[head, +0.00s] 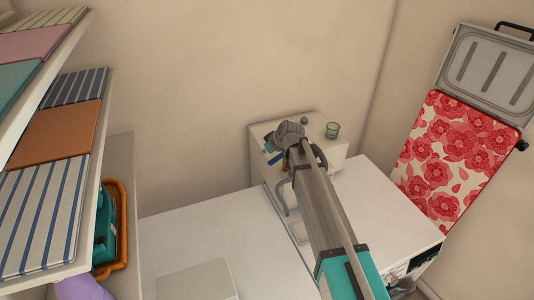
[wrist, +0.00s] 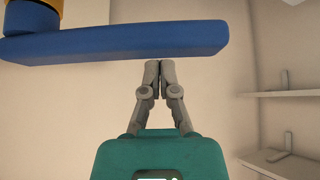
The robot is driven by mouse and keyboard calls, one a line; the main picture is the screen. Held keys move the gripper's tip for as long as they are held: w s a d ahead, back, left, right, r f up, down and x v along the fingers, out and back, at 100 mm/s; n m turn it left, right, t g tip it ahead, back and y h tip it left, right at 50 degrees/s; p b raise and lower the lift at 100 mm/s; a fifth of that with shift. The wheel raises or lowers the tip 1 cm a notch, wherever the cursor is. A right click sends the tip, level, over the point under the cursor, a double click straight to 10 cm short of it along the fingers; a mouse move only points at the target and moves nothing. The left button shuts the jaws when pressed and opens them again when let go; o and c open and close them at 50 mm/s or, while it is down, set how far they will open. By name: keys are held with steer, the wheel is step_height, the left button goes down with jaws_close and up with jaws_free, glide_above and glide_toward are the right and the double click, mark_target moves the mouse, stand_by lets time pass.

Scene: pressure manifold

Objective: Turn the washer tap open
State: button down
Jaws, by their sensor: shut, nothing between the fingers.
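The tap's blue lever (wrist: 130,41) spans the top of the wrist view as a long flat bar. Its left end joins a yellow and dark fitting (wrist: 35,12) at the upper left corner. My gripper (wrist: 153,68) is shut and empty. Its fingertips are just below the lever's lower edge in the picture, right of the bar's middle; I cannot tell whether they touch it. In the head view my arm reaches to the back wall and hides most of the tap area; the fingertips cannot be made out there.
A green glass (head: 332,130) stands on the white unit right of my wrist. White worktops lie below. A floral ironing board (head: 455,155) leans at the right. Shelves with folded cloths (head: 55,135) and an orange basket (head: 122,225) are at the left.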

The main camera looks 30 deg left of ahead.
mark_target(279, 159)
steer(key=shift+s+d+r, duration=0.1)
steer(key=shift+s+d, duration=0.15)
steer(key=shift+d, duration=0.65)
steer(key=shift+s+d, duration=0.25)
steer(key=shift+d, duration=0.6)
steer(key=shift+s+a, duration=0.1)
steer(key=shift+s, duration=0.05)
